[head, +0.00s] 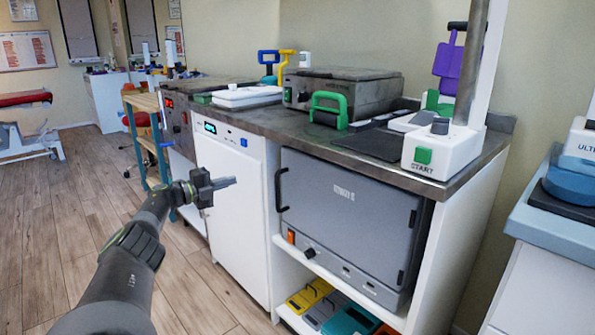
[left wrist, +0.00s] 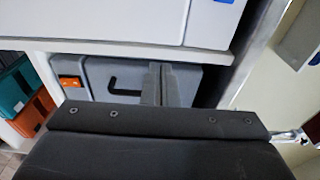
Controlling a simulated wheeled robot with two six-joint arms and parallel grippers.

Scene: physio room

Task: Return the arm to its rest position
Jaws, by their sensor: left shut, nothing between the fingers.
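My left arm comes in from the lower left of the head view. Its gripper (head: 226,183) is shut and empty, held in the air in front of the white cabinet appliance under the counter. In the left wrist view the two grey fingers (left wrist: 160,84) are together with nothing between them. The dark gripper body fills the lower part of that view. The arm's lower links run off the bottom edge of the head view. My right gripper is not in view.
A dark counter (head: 256,118) runs along the wall. Below it are a white appliance (head: 232,205), a grey oven (head: 345,215) and a low shelf with coloured bins (head: 348,322). On top are a green-handled block (head: 328,108) and a START device (head: 440,150).

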